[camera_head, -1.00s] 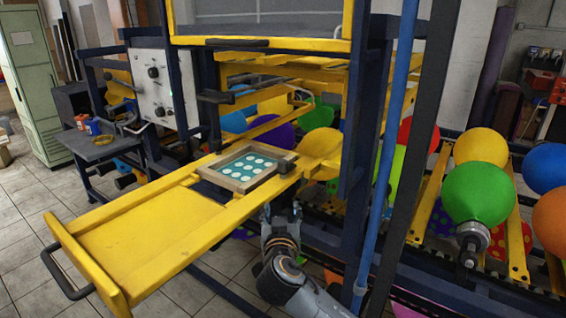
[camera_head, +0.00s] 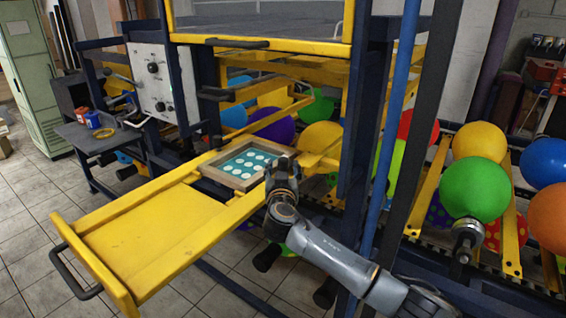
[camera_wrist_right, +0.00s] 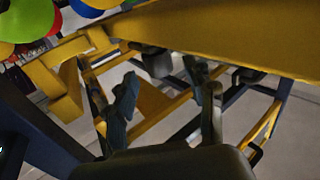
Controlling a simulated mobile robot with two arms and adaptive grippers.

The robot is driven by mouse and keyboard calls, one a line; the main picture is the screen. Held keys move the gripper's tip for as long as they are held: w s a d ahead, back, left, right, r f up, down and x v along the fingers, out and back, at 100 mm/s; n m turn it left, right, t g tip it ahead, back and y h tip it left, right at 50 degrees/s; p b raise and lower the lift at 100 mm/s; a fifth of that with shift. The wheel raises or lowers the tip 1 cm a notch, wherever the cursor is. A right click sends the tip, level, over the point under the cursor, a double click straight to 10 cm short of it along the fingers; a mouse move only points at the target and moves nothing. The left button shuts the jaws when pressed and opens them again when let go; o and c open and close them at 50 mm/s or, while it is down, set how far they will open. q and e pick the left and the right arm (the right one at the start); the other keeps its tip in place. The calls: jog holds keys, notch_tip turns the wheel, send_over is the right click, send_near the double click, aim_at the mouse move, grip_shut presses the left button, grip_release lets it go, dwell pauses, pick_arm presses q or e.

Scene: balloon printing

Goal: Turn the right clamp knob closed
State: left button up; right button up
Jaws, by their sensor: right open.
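The printing frame (camera_head: 203,167), a wooden-edged screen with pale dots on teal, lies on the yellow slide (camera_head: 150,235). My right gripper (camera_head: 282,168) is at the right end of this frame and covers the spot of the right clamp knob in the head view. In the right wrist view my right gripper (camera_wrist_right: 171,85) has its two fingers spread apart with nothing held between them. A dark rounded piece (camera_wrist_right: 152,62), perhaps the clamp knob, shows beyond the fingers beside the yellow beam (camera_wrist_right: 220,38). Whether the fingers touch it I cannot tell. My left gripper is out of view.
Balloons on holders, including a green one (camera_head: 474,188), line the right side. A control box (camera_head: 155,88) and small table (camera_head: 80,135) stand at left.

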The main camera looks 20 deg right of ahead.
jog(key=shift+w+d, duration=0.2)
jog(key=shift+w, duration=0.45)
jog(key=shift+c, duration=0.2)
grip_shut()
jog(key=shift+d+f+n+y, duration=0.1)
jog(key=shift+f+n+y, duration=0.2)
jog(key=shift+y, duration=0.2)
jog(key=shift+s+d+n+y+b, duration=0.1)
jog(key=shift+n+y+b, duration=0.2)
jog(key=shift+y+b, duration=0.15)
jog(key=y, duration=0.1)
jog(key=n+y, duration=0.2)
jog(key=shift+d+r+t, duration=0.25)
jog(key=shift+t, duration=0.15)
jog(key=shift+n+y+p, duration=0.45)
jog(key=shift+n+y, duration=0.15)
jog(key=shift+y, duration=0.35)
